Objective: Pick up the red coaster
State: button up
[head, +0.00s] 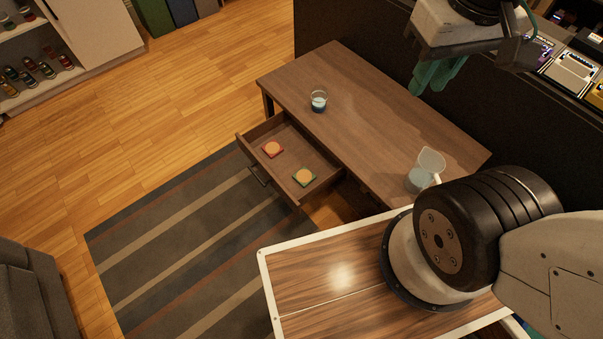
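The red coaster (273,149) lies flat in the open drawer (306,197) of the wooden table, in the drawer's upper left part. It is a red-edged square with a round orange-tan centre. A similar green-edged coaster (305,177) lies in the same drawer, lower right of it. My gripper (437,76) appears at the top right, above the back edge of the table and well away from the red coaster. Only part of it shows, with teal pieces hanging below a grey body. I cannot tell whether it is open or shut.
A glass (318,101) with dark liquid stands on the table (367,112). A clear pitcher (425,171) stands near its right end. Shelves stand upper left. Dark furniture is lower left.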

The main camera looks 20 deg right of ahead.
aim_at(273, 148)
jog(key=k, duration=0.5)
jog(key=u, duration=1.65)
jog(key=i, duration=2.2)
jog(key=z, duration=2.15)
